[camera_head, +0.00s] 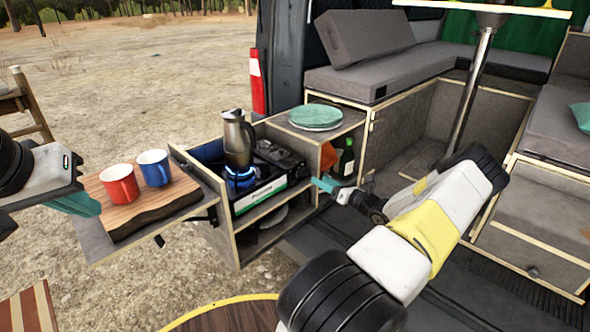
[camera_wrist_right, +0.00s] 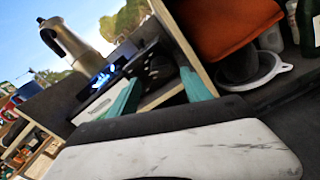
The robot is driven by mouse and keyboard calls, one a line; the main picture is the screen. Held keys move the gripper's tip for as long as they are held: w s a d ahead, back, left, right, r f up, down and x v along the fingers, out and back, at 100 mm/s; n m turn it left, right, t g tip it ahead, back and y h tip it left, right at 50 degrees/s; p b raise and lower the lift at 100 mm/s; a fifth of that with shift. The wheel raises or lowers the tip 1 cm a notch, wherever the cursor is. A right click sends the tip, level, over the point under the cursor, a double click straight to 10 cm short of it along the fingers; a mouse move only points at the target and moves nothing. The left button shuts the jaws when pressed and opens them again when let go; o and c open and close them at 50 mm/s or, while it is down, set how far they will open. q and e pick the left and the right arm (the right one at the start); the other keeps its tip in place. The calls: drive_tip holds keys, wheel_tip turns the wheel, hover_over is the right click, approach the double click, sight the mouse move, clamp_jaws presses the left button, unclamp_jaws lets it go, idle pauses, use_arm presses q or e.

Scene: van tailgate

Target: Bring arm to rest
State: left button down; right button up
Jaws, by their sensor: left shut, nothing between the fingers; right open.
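My right arm reaches in from the bottom of the head view, and its gripper (camera_head: 324,184) is in front of the open shelf of the van's kitchen unit (camera_head: 241,230). In the right wrist view the two teal fingers of this gripper (camera_wrist_right: 160,92) stand apart with nothing between them. My left gripper (camera_head: 82,204) is at the left edge of the head view, beside the wooden board (camera_head: 150,212). Its teal fingers are together and empty. It is close to the board's front left edge; I cannot tell whether they touch.
A red mug (camera_head: 119,184) and a blue mug (camera_head: 154,168) stand on the board. A metal pot (camera_head: 238,140) sits on the lit stove (camera_head: 262,185). A green bottle (camera_head: 346,162) and an orange item (camera_wrist_right: 225,25) are in the shelf. Plates (camera_head: 315,117) lie on top.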

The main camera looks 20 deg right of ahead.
drive_tip(key=shift+s+d, duration=0.25)
drive_tip(key=shift+s, duration=0.45)
drive_tip(key=s+a+r+n+g+y, duration=0.25)
drive_tip(key=a+r+n+g, duration=0.35)
drive_tip(key=a+r+n, duration=0.5)
drive_tip(key=s+a+r+n+g+y, duration=0.1)
drive_tip(key=s+a+r+n+g, duration=0.4)
drive_tip(key=a+n, duration=0.65)
drive_tip(key=s+a+r+n+h, duration=0.4)
drive_tip(key=s+r+n, duration=0.3)
drive_tip(key=s, duration=0.3)
drive_tip(key=s+a+r+n+h, duration=0.4)
drive_tip(key=s+r+n, duration=0.3)
drive_tip(key=s+r, duration=0.2)
drive_tip(key=shift+s+t, duration=0.3)
drive_tip(key=shift+s, duration=0.85)
